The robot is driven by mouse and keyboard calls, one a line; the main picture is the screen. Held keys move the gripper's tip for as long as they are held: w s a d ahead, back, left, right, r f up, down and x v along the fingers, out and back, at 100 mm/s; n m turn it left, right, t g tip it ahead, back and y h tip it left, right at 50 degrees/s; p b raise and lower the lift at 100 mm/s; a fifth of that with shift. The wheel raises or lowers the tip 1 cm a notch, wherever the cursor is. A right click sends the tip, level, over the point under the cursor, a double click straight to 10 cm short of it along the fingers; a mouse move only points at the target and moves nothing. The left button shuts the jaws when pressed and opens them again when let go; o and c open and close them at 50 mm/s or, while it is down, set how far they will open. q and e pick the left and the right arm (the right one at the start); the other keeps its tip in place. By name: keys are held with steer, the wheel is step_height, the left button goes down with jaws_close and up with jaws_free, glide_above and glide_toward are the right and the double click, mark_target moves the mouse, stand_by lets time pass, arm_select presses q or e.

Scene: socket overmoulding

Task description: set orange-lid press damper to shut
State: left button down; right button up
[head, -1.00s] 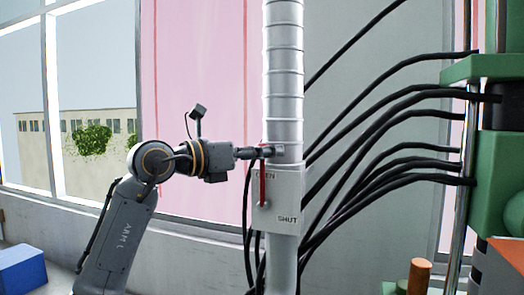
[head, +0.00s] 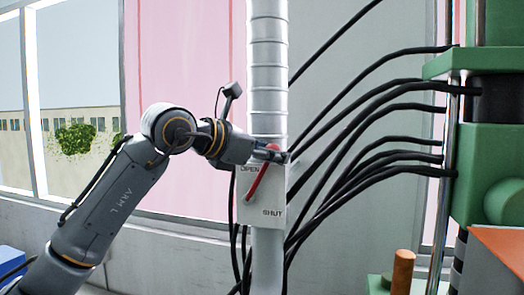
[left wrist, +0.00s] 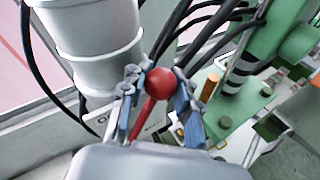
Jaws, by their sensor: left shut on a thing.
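The damper plate (head: 249,212) is a pale box on the grey duct (head: 268,90), marked OPEN at upper left and SHUT at lower right. Its red lever (head: 257,184) is tilted, with its upper end leaning right of the OPEN mark. My left gripper (head: 278,154) is at the lever's upper end and shut on it. In the left wrist view the lever's red ball knob (left wrist: 166,84) sits between the two fingers (left wrist: 158,108). The fingers partly hide the plate there. My right gripper is in neither view.
Several black cables (head: 350,128) run from beside the duct to the green press (head: 485,165) at right. An orange-brown cylinder (head: 402,272) stands low in front of the press. A blue box (head: 12,258) is at lower left.

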arm_select(q)
steer(key=c, duration=1)
jaws_free()
steer(key=shift+s, duration=0.1)
steer(key=shift+a, duration=0.1)
steer(key=v, duration=1.2)
steer(key=shift+s, duration=0.1)
